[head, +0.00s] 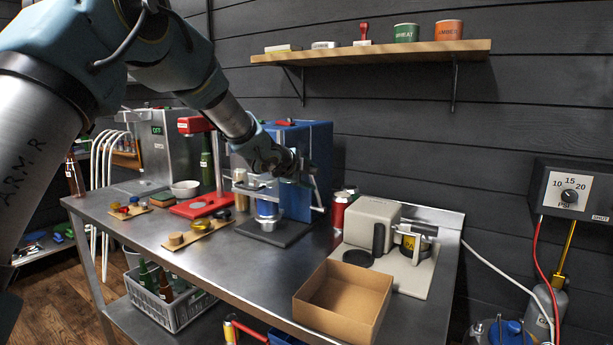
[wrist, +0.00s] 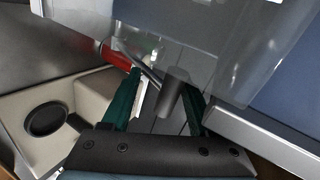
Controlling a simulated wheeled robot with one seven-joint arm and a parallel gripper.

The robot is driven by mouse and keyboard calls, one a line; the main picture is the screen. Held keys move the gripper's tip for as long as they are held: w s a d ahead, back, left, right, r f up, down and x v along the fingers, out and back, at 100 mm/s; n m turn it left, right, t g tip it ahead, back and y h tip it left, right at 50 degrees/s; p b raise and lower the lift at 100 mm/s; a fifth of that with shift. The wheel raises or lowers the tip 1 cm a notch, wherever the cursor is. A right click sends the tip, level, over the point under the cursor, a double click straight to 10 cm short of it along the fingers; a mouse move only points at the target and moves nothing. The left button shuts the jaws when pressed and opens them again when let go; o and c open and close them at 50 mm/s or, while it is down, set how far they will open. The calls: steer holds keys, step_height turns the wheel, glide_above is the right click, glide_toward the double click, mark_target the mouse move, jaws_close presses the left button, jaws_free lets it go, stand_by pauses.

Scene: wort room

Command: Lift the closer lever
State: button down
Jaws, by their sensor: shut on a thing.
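The closer is the blue machine (head: 309,143) on the steel table, with a silver can-holding part at its front. In the wrist view its lever shows as a thin dark rod with a grey cylindrical handle (wrist: 174,88). My gripper (head: 300,174) is at the upper right front of the closer. In the wrist view its two green fingers stand on either side of the grey handle, shut on it. The handle is mostly hidden by my gripper in the head view.
A red can (head: 340,209) stands right of the closer. An open cardboard box (head: 343,300) is at the front edge, beside a beige machine (head: 372,222) on its base. A red-based machine (head: 201,206) stands to the left. A shelf (head: 375,53) hangs above.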

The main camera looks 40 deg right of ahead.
steer(key=shift+s+d+r, duration=0.15)
steer(key=shift+d+r, duration=0.1)
steer(key=shift+d, duration=0.05)
steer(key=c, duration=0.6)
jaws_free()
steer(key=shift+d+f, duration=0.1)
steer(key=shift+c, duration=0.2)
steer(key=shift+d, duration=0.1)
steer(key=shift+a, duration=0.5)
steer(key=b+v, duration=0.1)
steer(key=v, duration=0.9)
